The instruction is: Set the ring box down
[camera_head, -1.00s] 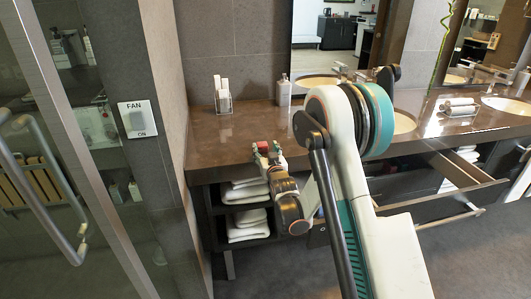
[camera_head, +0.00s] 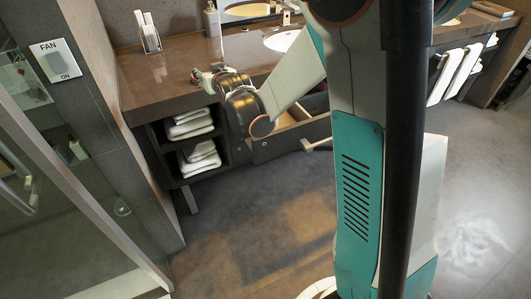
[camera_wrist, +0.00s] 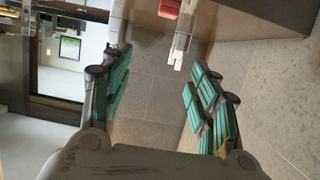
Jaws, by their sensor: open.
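A small red block (camera_wrist: 170,8), which looks like the ring box, shows at the top edge of the wrist view, partly cut off. It lies off the fingertips, not between the pads. In the head view a small red patch (camera_head: 197,74) shows at the fingertips, too small to tell its exact shape. My gripper (camera_head: 208,74) is at the front edge of the brown counter (camera_head: 160,82). In the wrist view my gripper (camera_wrist: 162,85) is open, its teal pads wide apart with nothing between them. Whether the block touches the counter I cannot tell.
A clear holder with white items (camera_head: 148,36) and a soap bottle (camera_head: 212,20) stand at the back of the counter. A sink (camera_head: 283,39) is to the right. Folded towels (camera_head: 192,125) fill the shelves below. An open drawer (camera_head: 290,138) juts out.

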